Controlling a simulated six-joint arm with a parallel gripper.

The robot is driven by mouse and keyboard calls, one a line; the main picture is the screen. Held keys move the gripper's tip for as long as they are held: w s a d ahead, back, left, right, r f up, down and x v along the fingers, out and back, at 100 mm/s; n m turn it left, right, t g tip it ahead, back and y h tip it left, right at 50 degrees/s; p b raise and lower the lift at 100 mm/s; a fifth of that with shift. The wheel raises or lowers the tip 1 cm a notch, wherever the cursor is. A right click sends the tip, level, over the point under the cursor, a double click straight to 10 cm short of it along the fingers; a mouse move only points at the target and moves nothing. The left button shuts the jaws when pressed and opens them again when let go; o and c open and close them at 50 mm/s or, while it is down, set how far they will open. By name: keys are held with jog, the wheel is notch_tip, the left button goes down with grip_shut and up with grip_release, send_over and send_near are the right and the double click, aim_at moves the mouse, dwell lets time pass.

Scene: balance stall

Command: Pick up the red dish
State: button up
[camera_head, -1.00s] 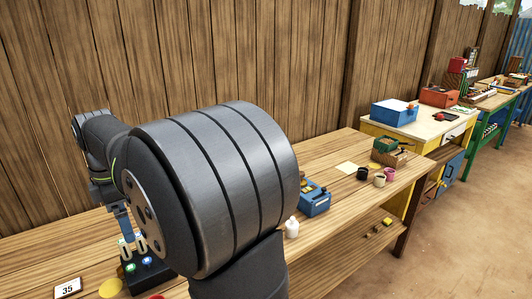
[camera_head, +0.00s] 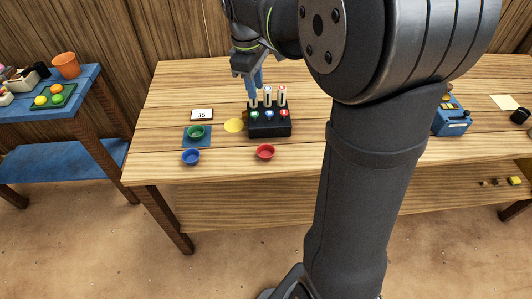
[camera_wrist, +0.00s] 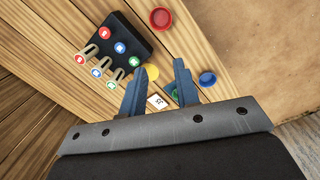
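The red dish (camera_head: 265,152) sits on the wooden table (camera_head: 300,165) near its front edge, in front of the black box (camera_head: 270,124). My gripper (camera_head: 256,84) is above the back of the table, over or behind the black box. In the wrist view my gripper's two blue fingers (camera_wrist: 158,82) stand apart with nothing held between them. The red dish is well away from the fingers.
A green dish (camera_head: 196,132) stands on a blue mat (camera_head: 183,139), with a blue dish (camera_head: 191,157) in front. A yellow disc (camera_head: 234,126) and a "35" card (camera_head: 202,114) lie nearby. A blue device (camera_head: 452,116) is at the right.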

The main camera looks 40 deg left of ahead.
jog(key=s+a+f+m+t, duration=0.2)
jog(key=s+f+m, duration=0.3)
jog(key=f+m, duration=0.4)
send_near(258, 158)
jog(key=shift+w+a+f, duration=0.1)
jog(key=shift+w+f, duration=0.3)
jog(key=shift+w, duration=0.05)
jog(key=shift+d+x, duration=0.15)
jog(key=shift+x, duration=1.15)
jog(key=shift+d+x, duration=0.1)
jog(key=shift+x, duration=1.25)
jog(key=shift+r, duration=0.1)
grip_shut()
